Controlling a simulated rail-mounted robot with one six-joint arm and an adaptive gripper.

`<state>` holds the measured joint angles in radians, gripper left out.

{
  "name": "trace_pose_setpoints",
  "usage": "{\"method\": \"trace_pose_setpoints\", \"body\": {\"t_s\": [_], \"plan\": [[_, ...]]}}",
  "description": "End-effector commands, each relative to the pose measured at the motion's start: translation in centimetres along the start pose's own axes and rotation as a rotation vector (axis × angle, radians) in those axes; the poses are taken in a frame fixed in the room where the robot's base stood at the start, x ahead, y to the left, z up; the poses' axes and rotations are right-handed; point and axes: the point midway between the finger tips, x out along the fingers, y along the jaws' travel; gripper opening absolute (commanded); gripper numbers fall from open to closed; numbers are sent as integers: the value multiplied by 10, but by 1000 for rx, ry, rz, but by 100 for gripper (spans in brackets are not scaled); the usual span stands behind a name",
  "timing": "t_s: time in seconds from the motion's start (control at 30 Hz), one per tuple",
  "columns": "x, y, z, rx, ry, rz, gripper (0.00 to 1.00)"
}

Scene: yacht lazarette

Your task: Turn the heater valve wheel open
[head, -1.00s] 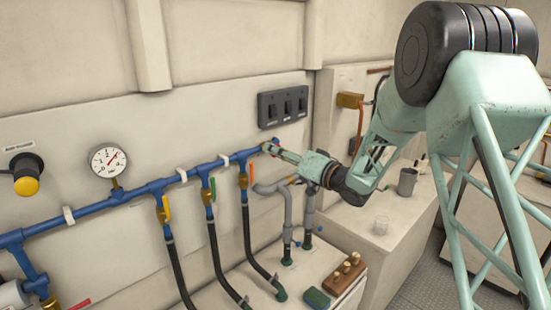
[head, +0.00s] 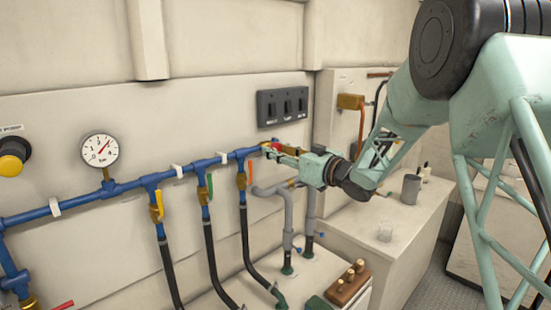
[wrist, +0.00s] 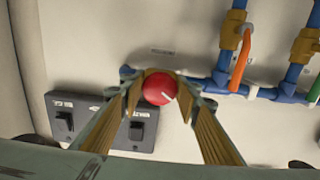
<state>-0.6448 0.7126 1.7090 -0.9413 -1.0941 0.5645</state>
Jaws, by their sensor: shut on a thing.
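The heater valve wheel (wrist: 159,88) is a small round red wheel with a white mark on its face, at the end of the blue pipe. In the wrist view it sits between the two fingers of my gripper (wrist: 160,92), which are shut on it from both sides. In the head view my gripper (head: 273,151) reaches in from the right to the pipe's right end. Only a bit of red shows there, and the fingers hide most of the wheel. How far the wheel is turned I cannot tell.
A black switch panel (head: 283,106) is on the wall just above my gripper. The blue pipe (head: 120,187) carries a pressure gauge (head: 100,150) and yellow, green and orange (head: 250,174) valve levers. Grey pipes (head: 287,215) stand below. A grey mug (head: 411,188) stands on the right counter.

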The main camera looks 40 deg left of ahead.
Motion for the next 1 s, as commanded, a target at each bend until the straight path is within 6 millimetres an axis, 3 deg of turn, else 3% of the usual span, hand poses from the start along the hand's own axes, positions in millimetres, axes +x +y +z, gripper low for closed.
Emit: {"method": "trace_pose_setpoints", "body": {"t_s": [1.0], "plan": [[0,1,3,-708,0,0,19]]}}
